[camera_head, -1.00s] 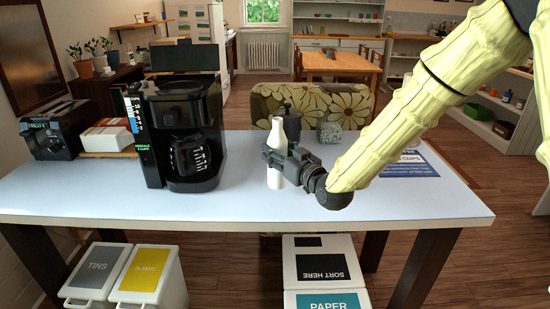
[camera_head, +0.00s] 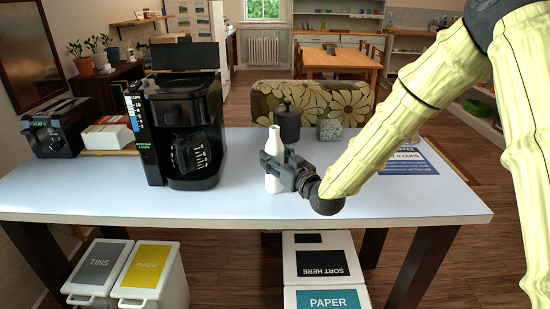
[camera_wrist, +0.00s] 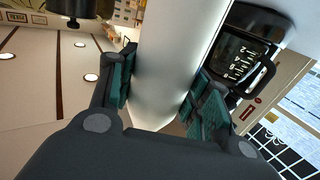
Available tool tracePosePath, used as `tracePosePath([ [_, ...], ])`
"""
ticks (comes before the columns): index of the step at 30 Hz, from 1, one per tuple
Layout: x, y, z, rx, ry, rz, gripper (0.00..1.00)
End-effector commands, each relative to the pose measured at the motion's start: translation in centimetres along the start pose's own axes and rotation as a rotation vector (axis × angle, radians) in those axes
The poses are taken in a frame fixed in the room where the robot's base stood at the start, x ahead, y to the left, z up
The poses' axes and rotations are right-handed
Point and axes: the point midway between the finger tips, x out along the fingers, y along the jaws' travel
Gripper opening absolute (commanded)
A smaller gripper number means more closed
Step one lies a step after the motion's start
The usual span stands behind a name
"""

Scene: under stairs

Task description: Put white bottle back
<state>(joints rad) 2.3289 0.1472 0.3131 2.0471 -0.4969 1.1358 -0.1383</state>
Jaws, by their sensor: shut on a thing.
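The white bottle (camera_head: 274,150) is upright over the table, to the right of the coffee maker. My gripper (camera_head: 275,168) is shut around its body from the right. In the wrist view the bottle (camera_wrist: 178,60) fills the middle, with a finger pad on each side of it, and my gripper (camera_wrist: 165,95) holds it. The bottle's base shows just below the fingers in the head view; I cannot tell whether it touches the tabletop.
The black coffee maker (camera_head: 185,110) with its glass jug stands left of the bottle. A dark canister (camera_head: 288,124) and a speckled grey block (camera_head: 329,130) stand behind. A blue-and-white sheet (camera_head: 408,162) lies at the right. The table's front right (camera_head: 420,200) is clear.

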Motion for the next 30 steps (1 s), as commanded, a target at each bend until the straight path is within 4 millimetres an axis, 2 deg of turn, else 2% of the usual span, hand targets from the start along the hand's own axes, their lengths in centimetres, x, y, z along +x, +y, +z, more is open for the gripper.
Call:
tracePosePath([
  [2, 0.0, 0.0, 0.3, 0.000, 0.000, 0.000, 0.00],
  [3, 0.0, 0.0, 0.2, 0.000, 0.000, 0.000, 0.55],
  [6, 0.0, 0.0, 0.2, 0.000, 0.000, 0.000, 0.69],
  [19, -0.2, 0.0, -0.2, 0.001, -0.001, 0.001, 0.69],
  [23, -1.8, 0.1, 0.1, 0.002, -0.002, 0.001, 0.69],
  [30, -6.2, 0.0, 0.0, 0.001, -0.001, 0.000, 0.69],
])
